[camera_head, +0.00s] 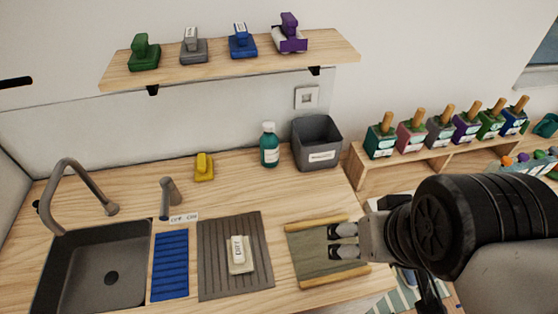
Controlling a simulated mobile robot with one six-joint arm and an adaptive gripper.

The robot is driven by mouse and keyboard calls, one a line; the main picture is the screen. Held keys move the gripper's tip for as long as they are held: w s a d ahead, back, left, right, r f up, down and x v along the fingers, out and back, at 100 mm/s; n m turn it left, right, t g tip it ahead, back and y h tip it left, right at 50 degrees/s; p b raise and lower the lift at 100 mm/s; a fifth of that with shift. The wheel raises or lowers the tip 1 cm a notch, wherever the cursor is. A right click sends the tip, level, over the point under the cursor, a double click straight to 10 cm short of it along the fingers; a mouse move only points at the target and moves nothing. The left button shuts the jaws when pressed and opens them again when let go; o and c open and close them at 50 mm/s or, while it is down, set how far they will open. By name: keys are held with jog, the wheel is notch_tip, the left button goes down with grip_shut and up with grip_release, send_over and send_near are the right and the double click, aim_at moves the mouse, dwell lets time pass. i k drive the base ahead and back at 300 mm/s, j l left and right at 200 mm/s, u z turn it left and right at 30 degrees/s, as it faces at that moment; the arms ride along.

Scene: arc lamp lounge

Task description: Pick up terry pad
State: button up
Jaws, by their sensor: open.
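No label that I can read names the terry pad, so I cannot tell which item it is. A small whitish block with a dark-lettered label (238,255) lies on a grey ridged mat (210,285). A yellow block (204,167) sits further back on the wooden counter. My gripper (335,241) comes in from the right, open, with two dark fingertips over a grey-green board with wooden side rails (304,258). Nothing shows between the fingers. The gripper is right of the whitish block and apart from it. Its height above the board is hard to judge.
A sink (105,272) with a tap and a blue ridged mat (170,265) are at the left. A teal bottle (269,149) and grey bin (317,144) stand at the back. A wall shelf (230,65) holds handled blocks; more stand on a riser (390,172) at right.

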aim_at(239, 259)
jog(key=l+u, duration=0.15)
jog(key=u, duration=0.25)
jog(key=l+u, duration=0.1)
jog(key=u, duration=0.35)
jog(key=l+u, duration=0.15)
jog(key=u, duration=0.25)
jog(key=k+l+u, duration=0.1)
jog(key=u, duration=0.35)
jog(key=l+u, duration=0.1)
jog(key=u, duration=0.3)
jog(key=k+j, duration=0.05)
